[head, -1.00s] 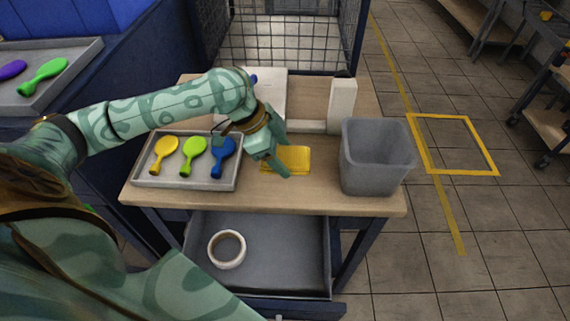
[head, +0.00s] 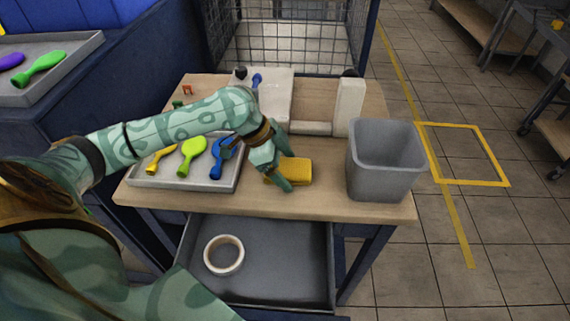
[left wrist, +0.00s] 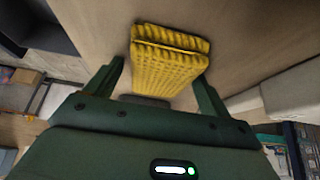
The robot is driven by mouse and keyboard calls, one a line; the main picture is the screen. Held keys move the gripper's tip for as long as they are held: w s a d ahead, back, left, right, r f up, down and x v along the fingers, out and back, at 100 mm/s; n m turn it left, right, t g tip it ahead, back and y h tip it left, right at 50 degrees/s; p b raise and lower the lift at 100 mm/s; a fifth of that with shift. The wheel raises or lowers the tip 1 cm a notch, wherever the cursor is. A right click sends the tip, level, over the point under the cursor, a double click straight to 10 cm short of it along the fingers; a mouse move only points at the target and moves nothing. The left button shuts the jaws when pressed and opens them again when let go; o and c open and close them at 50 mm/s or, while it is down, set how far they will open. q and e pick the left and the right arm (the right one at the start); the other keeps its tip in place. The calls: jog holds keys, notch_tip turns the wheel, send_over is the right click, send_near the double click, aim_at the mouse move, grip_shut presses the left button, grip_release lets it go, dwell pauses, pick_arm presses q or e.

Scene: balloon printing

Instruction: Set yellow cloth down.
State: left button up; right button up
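The yellow cloth (head: 297,172) is a folded, ribbed pad lying on the wooden tabletop, between the balloon tray and the grey bin. My left gripper (head: 280,171) is at its left side and hides part of its edge. In the left wrist view the cloth (left wrist: 172,50) lies just beyond and between the spread fingers of my left gripper (left wrist: 160,74). The left finger is clear of it; whether the right finger touches it, I cannot tell. My right gripper is not in view.
A grey tray (head: 150,184) with yellow, green and blue balloons stands at left on the table (head: 330,203). A grey bin (head: 382,172) stands at right. Behind are a white board (head: 275,100) and upright white block (head: 349,107).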

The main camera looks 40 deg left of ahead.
pick_arm(q)
jog(key=shift+r, duration=0.2)
jog(key=p+v, duration=0.4)
jog(key=v, duration=0.8)
